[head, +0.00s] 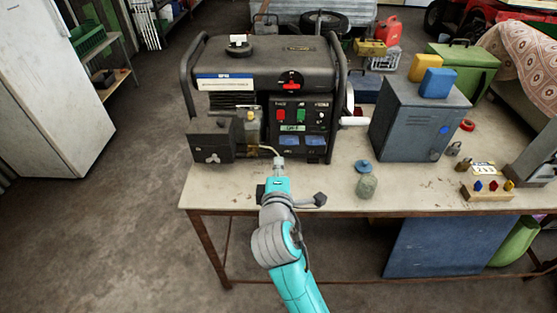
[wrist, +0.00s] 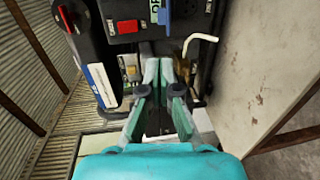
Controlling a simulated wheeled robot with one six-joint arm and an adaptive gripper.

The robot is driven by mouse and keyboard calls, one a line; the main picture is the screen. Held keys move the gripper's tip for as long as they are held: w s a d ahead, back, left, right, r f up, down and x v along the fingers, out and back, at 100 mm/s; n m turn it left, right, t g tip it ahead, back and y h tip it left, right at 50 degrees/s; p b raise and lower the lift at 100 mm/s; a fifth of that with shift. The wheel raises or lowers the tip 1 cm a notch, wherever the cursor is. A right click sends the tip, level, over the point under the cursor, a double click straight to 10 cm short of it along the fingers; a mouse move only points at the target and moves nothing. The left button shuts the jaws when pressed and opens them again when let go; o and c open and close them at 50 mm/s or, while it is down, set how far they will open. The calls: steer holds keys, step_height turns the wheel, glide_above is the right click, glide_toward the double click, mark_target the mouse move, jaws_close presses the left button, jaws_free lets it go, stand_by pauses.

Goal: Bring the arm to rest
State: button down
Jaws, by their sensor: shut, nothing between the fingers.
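My arm, teal and grey, reaches up from the bottom of the head view to the front edge of a workbench (head: 230,187). My gripper (head: 279,163) is in front of a dark portable generator (head: 262,75), below its control panel. In the wrist view my gripper (wrist: 158,68) is shut and empty, its fingers pointing towards the generator (wrist: 122,12). I cannot tell whether the fingertips touch anything. The arm hides part of the bench's front edge.
A grey metal box (head: 410,125) with yellow and blue blocks stands right of the generator. A small jar (head: 367,187), a blue lid (head: 363,166) and padlocks lie on the bench. A white fridge (head: 45,90) stands at the left. The floor between is clear.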

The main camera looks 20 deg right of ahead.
stand_by(0.4)
steer(key=s+d+f+m+y, duration=0.1)
steer(key=s+f+m+y, duration=0.1)
steer(key=s+f, duration=0.7)
steer(key=s+d+f+m+y, duration=0.1)
steer(key=s+f+m+y, duration=0.1)
steer(key=s+f, duration=0.65)
steer(key=s+r+m, duration=0.2)
steer(key=s+m, duration=0.1)
steer(key=s, duration=0.6)
steer(key=s+d+r+m, duration=0.1)
steer(key=s+m, duration=0.3)
steer(key=s, duration=0.5)
steer(key=s+r+m+y, duration=0.1)
steer(key=s+r+m, duration=0.2)
steer(key=s, duration=0.6)
steer(key=shift+s+d+r+g, duration=0.2)
steer(key=shift+s+r+g, duration=0.1)
steer(key=shift+g, duration=0.1)
steer(key=shift+w+f, duration=0.1)
